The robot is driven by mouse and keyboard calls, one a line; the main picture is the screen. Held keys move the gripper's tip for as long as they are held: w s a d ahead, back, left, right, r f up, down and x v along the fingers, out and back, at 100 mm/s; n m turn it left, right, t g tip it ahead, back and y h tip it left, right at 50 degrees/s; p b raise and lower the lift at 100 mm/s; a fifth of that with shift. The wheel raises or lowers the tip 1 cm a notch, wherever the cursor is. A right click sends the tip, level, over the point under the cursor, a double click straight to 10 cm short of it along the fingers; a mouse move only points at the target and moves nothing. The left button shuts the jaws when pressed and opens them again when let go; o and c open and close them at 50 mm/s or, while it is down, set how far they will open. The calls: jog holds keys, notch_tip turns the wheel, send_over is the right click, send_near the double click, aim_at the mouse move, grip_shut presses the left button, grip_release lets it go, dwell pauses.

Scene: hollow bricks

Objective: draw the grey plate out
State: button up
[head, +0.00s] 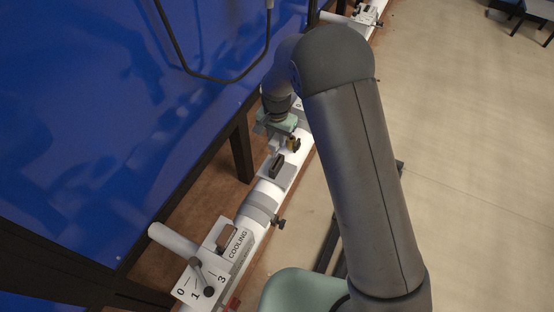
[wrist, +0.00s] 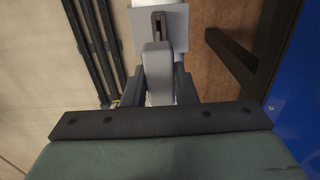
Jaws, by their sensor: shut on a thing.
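My gripper (head: 282,143) reaches down to the white pipe (head: 268,190) in the head view. In the wrist view its two dark fingers (wrist: 159,88) stand on either side of the grey plate (wrist: 158,66) and are shut on it. The plate shows there as a pale grey upright slab. Its far end lies close to a light square piece with a dark slot (wrist: 159,22); whether they touch I cannot tell. In the head view my gripper and arm mostly hide the plate.
Nearer along the pipe are a dark block on a light base (head: 276,166), a grey collar with a side knob (head: 279,223) and a COOLING panel (head: 237,243) with a lever. A blue panel (head: 110,110) stands left, with a dark post (head: 241,148). Open floor (head: 470,130) lies right.

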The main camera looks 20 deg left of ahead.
jog(key=s+d+r, duration=0.2)
jog(key=s+d, duration=0.1)
jog(key=s, duration=0.2)
jog(key=shift+p, duration=0.3)
dwell(0.4)
jog(key=shift+d, duration=0.1)
dwell(0.4)
